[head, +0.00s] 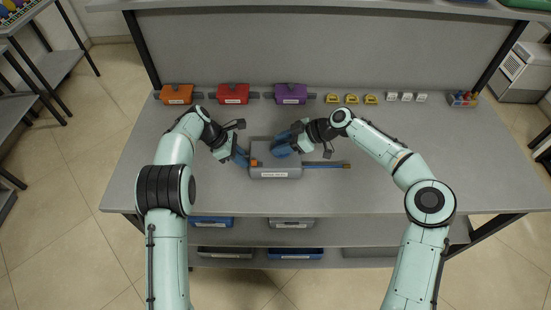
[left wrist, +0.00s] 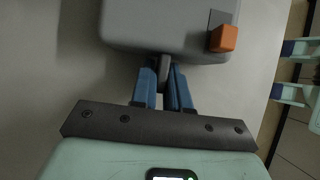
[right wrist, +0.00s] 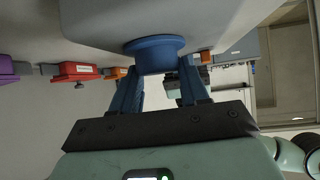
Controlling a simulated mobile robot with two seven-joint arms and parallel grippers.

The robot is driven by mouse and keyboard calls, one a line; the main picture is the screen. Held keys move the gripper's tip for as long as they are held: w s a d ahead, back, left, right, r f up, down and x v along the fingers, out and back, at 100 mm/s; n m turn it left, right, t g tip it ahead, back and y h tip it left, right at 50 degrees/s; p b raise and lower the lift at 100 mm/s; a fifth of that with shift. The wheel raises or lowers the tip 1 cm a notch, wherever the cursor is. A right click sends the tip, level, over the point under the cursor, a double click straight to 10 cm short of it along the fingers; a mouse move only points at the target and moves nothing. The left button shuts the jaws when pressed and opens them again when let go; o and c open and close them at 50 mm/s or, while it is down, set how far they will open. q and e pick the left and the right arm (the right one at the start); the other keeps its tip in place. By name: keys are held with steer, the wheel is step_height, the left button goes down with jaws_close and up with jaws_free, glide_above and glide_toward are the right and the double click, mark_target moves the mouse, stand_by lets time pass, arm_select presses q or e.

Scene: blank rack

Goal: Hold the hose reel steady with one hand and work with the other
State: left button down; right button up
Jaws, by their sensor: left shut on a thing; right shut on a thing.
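The hose reel, a grey box with a white label (head: 275,173), lies on the grey bench top, with a thin bar sticking out to its right. An orange block sits on it, clear in the left wrist view (left wrist: 223,38). My left gripper (head: 241,158) is shut on a dark grey tab (left wrist: 163,72) at the box's left side. My right gripper (head: 285,146) is shut on a round blue knob (right wrist: 155,52) on the box; its fingers lie on either side of the knob. The fingers partly hide the knob in the head view.
Orange (head: 176,94), red (head: 233,93) and purple (head: 291,93) boxes stand along the bench's back edge. Yellow pieces (head: 351,99), white blocks (head: 406,97) and a small bin (head: 462,99) are farther right. Trays sit on the shelf below. The bench's right side is clear.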

steer(key=m+t+h, duration=0.1)
steer(key=m+t, duration=0.3)
steer(key=m, duration=0.1)
steer(key=shift+s+a+t+h, duration=0.1)
steer(key=shift+s+t+h, duration=0.1)
steer(key=shift+t+h, duration=0.15)
steer(key=m+t+h, duration=0.2)
steer(key=m, duration=0.1)
steer(key=shift+a, duration=0.1)
steer(key=shift+f+m+t+h, duration=0.15)
steer(key=shift+m+t+h, duration=0.7)
steer(key=shift+m+h, duration=0.75)
steer(key=shift+c, duration=0.2)
steer(key=shift+m+t+h, duration=0.3)
steer(key=shift+m+h, duration=0.45)
steer(key=shift+m, duration=0.55)
steer(key=shift+f+m+h, duration=0.1)
steer(key=shift+m+h, duration=0.5)
steer(key=shift+m, duration=0.1)
steer(key=shift+d, duration=0.2)
